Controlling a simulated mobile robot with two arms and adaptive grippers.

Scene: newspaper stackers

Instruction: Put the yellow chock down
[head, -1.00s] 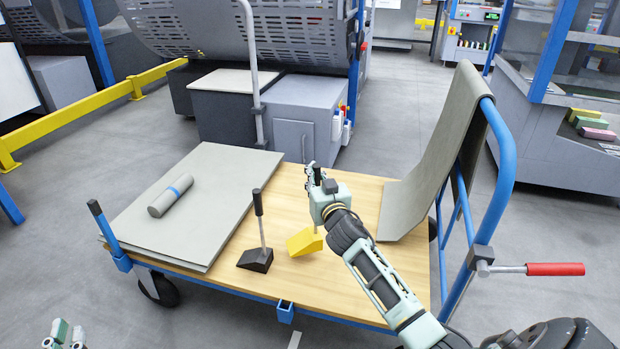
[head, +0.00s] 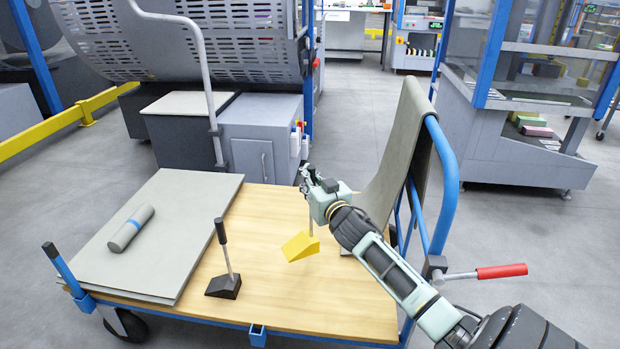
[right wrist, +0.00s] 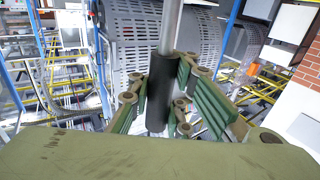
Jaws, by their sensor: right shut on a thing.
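The yellow chock (head: 300,246) is a wedge on a thin upright rod, over the right half of the cart's wooden deck (head: 262,220). I cannot tell for sure whether its underside touches the deck. My right gripper (head: 309,178) is shut on the top of that rod. In the right wrist view the fingers close around the rod's black grip (right wrist: 160,95); the wedge is out of sight there. A black chock (head: 223,286) with its own handle stands on the deck to the left. My left gripper is not in view.
Grey sheets (head: 165,235) with a rolled bundle (head: 130,228) cover the deck's left side. A grey sheet (head: 400,150) drapes over the blue rail (head: 447,190) at the right. A red-handled lever (head: 500,271) sticks out there. Bare deck surrounds the chocks.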

